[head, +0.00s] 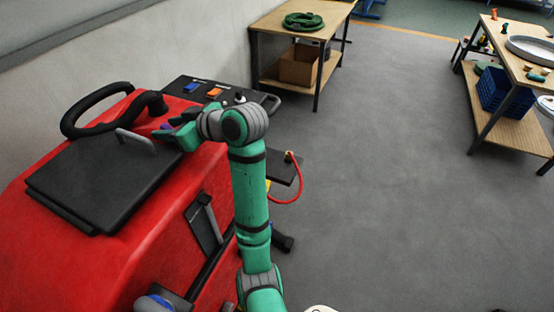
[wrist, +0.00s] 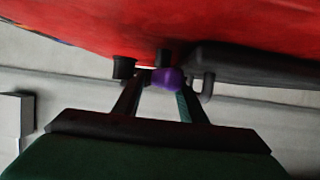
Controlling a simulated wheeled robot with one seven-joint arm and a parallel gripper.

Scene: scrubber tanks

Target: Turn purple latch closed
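The purple latch (wrist: 168,79) shows in the wrist view as a small rounded purple piece by the edge of the red scrubber body. It lies at the tips of my gripper (wrist: 160,80), overlapping the right finger's end. The two fingers stand apart, with pale wall visible between them. I cannot tell whether they press on the latch. In the head view my gripper (head: 168,133) is over the red scrubber (head: 150,225), just right of the grey lid handle, and the latch is not clearly made out there.
A black lid (head: 95,180) with a grey handle (head: 137,141) and a black hose (head: 100,100) are beside my gripper. In the wrist view a black peg (wrist: 123,67) and dark bent handle (wrist: 208,88) flank the latch. Tables stand beyond; the floor between is clear.

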